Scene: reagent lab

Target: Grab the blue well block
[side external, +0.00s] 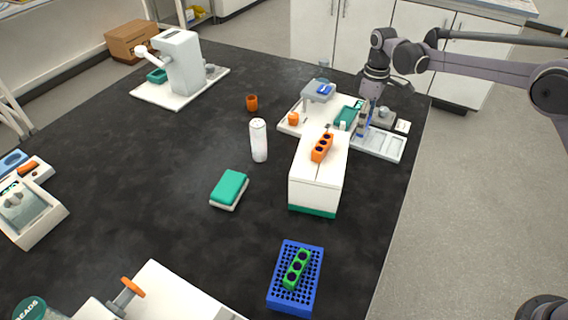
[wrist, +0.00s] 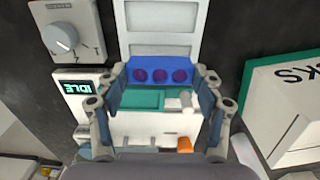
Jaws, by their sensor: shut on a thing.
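The blue well block (wrist: 160,73) shows in the wrist view as a blue bar with a row of three dark purple wells. It lies between the two fingertips of my gripper (wrist: 161,80), one at each end, and the gripper is shut on it. In the side view my gripper (side external: 365,120) points down over the white instrument at the back right. The fingers largely hide the block there, and I cannot tell whether it touches the surface below.
The white instrument (side external: 392,144) has pale trays, a teal part and a knob. An orange well block (side external: 322,148) lies on a white box (side external: 315,185) in front. A green well block (side external: 296,268) lies on a blue rack (side external: 275,293). A white bottle (side external: 258,142) stands left.

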